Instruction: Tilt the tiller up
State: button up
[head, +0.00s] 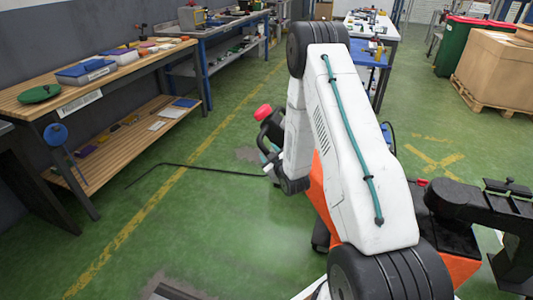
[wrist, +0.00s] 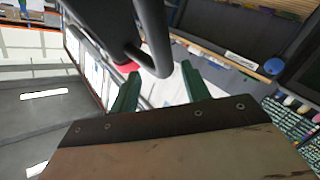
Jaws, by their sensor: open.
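The tiller's head shows in the head view as a black loop handle (head: 272,127) with a red cap, just left of my raised arm. My arm hides the rest of the tiller. In the wrist view the black handle bar (wrist: 153,35) comes down from the top and bends near the gap between my fingertips, with a red part behind it. My gripper (wrist: 160,71) is open, its two green fingers apart on either side of the bend. I cannot tell whether either finger touches the bar. In the head view my gripper is mostly hidden beside the handle.
An orange machine body (head: 320,198) stands partly behind my arm. A wooden workbench (head: 100,78) with trays and tools is at left, a blue-legged bench behind it. A cardboard box (head: 497,70) on a pallet is at right.

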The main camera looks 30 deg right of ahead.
aim_at(267, 152)
notch_tip(267, 152, down, 4)
jog(key=s+t, duration=0.1)
jog(key=s, duration=0.1)
jog(key=shift+h, duration=0.3)
jog(key=w, duration=0.2)
jog(key=w+d, duration=0.1)
jog(key=w, duration=0.1)
jog(key=w+d, duration=0.1)
jog(key=w, duration=0.2)
jog(key=shift+w+d+r, duration=0.1)
jog(key=shift+r, duration=0.05)
